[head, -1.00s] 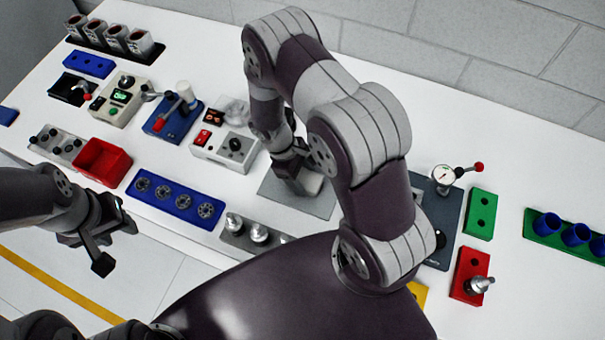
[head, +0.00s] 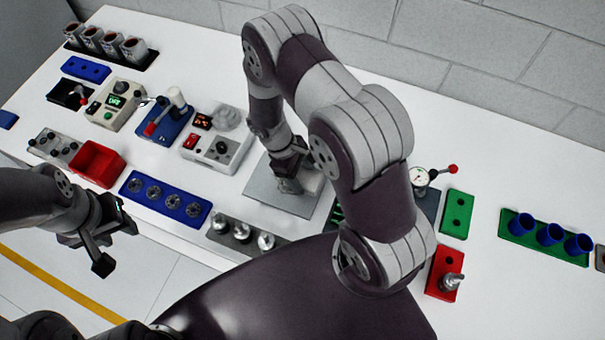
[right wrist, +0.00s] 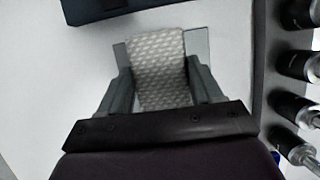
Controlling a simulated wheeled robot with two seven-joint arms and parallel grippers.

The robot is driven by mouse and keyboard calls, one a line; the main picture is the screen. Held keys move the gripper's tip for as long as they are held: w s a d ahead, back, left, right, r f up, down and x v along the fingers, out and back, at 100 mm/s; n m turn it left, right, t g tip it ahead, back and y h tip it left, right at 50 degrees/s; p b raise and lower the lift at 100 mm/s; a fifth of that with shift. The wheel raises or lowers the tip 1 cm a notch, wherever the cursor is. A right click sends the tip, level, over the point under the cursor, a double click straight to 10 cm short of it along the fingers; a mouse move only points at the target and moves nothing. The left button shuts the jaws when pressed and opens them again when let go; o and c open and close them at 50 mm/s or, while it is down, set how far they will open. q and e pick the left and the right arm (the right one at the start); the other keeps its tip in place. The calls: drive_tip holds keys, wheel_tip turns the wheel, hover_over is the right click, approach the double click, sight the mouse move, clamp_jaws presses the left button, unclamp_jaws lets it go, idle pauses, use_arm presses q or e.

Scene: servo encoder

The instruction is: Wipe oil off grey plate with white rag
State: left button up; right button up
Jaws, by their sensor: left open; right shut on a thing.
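The grey plate (head: 262,193) lies flat on the white table near the middle of the head view. My right gripper (head: 289,184) is over its right part, pointing down, partly hidden by its own arm. In the right wrist view, my right gripper (right wrist: 160,85) is shut on the white rag (right wrist: 158,68), a pale woven-patterned block between the fingers. The rag is low at the plate; I cannot tell whether it touches. I cannot make out any oil. My left gripper (head: 105,247) is open and empty, off the table's front edge.
Left of the plate are a grey box (head: 217,153) with a red switch, a blue tray (head: 150,203) and a red bin (head: 97,163). A grey holder (head: 240,236) with metal-tipped parts is in front. A green block (head: 457,214) and red block (head: 444,273) stand right.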

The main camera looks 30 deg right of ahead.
drive_tip(key=shift+s+d+r+p, duration=0.1)
drive_tip(key=shift+r+p, duration=0.9)
drive_tip(key=shift+r, duration=0.45)
drive_tip(key=shift+f, duration=0.1)
